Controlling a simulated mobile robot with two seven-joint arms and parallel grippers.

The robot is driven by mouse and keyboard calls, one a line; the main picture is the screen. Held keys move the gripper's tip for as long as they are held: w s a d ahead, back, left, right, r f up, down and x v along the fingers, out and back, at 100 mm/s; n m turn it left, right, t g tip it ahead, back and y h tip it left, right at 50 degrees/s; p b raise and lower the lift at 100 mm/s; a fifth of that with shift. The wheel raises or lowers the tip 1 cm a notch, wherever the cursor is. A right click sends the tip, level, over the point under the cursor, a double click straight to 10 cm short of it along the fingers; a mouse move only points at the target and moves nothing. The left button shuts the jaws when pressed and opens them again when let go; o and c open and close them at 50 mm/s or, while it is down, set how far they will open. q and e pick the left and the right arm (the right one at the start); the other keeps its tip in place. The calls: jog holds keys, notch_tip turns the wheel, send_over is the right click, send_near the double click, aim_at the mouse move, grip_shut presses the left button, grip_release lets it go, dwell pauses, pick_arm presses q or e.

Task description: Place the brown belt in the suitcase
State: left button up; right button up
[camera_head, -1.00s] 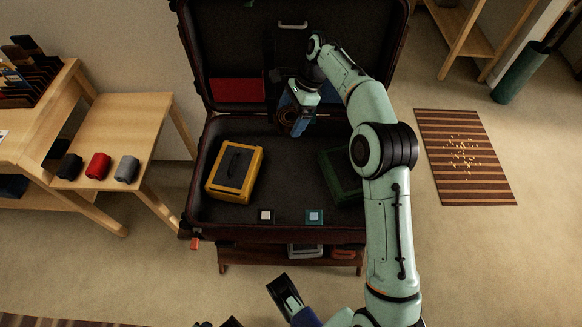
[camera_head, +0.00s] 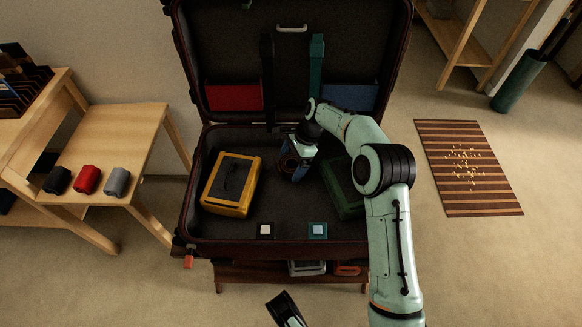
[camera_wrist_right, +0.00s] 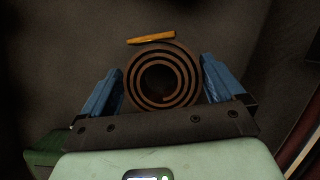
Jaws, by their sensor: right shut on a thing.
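The brown belt (camera_wrist_right: 163,76) is rolled into a spiral coil. In the right wrist view it sits between the two blue fingers of my right gripper (camera_wrist_right: 162,88), which is shut on it. In the head view the right gripper (camera_head: 291,166) is low inside the suitcase base, between the yellow case and the green case. The belt's coil shows only partly there, and I cannot tell whether it touches the floor of the base. The open suitcase (camera_head: 215,238) has its lid (camera_head: 215,55) raised at the back. My left gripper (camera_head: 284,308) shows partly at the bottom edge, its opening unclear.
A yellow case (camera_head: 230,185) lies left in the base and a green case (camera_head: 341,190) right, partly behind my arm. Two small square pieces, white (camera_head: 265,230) and teal (camera_head: 318,230), sit near the front. A side table (camera_head: 130,130) holds rolled items.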

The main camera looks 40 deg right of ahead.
pick_arm(q)
jog(key=shift+s+f, duration=0.3)
jog(key=shift+s, duration=0.25)
pick_arm(e)
jog(key=shift+f, duration=1)
jog(key=shift+f, duration=0.2)
jog(key=o, duration=0.8)
jog(key=shift+r, duration=0.3)
pick_arm(q)
jog(key=w+r+t+p, duration=0.1)
jog(key=w+r+p, duration=0.1)
jog(key=w+r, duration=0.2)
jog(key=shift+w+d+r+t+p, duration=0.25)
jog(key=shift+w+d+t+p, duration=0.15)
jog(key=shift+w, duration=0.7)
pick_arm(e)
jog(key=v, duration=1.1)
jog(key=shift+d+r, duration=0.25)
jog(key=shift+r, duration=0.1)
